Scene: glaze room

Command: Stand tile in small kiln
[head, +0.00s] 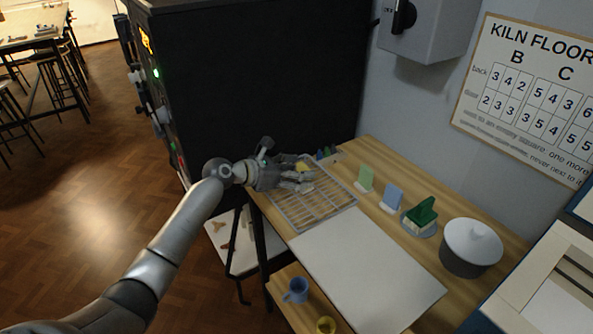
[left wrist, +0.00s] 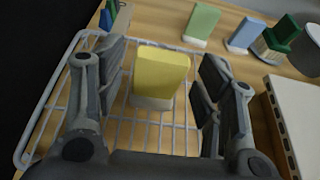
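A yellow tile (left wrist: 160,75) stands upright on a pale foot on the wire rack (left wrist: 70,85). In the head view only a bit of the yellow tile (head: 302,166) shows behind my left gripper (head: 300,182). In the left wrist view the fingers of my left gripper (left wrist: 160,62) are spread on both sides of the tile, with a visible gap on each side. A light green tile (head: 365,179) and a blue tile (head: 393,195) stand on the wooden table, right of the rack. My right gripper is out of view. I cannot tell which thing is the small kiln.
A big black cabinet (head: 250,80) borders the rack. A white slab (head: 365,270) lies in front of it. A dark green object (head: 422,212) and a lidded pot (head: 472,248) stand right. A blue mug (head: 296,290) sits lower. A white, blue-edged unit (head: 540,275) is at right.

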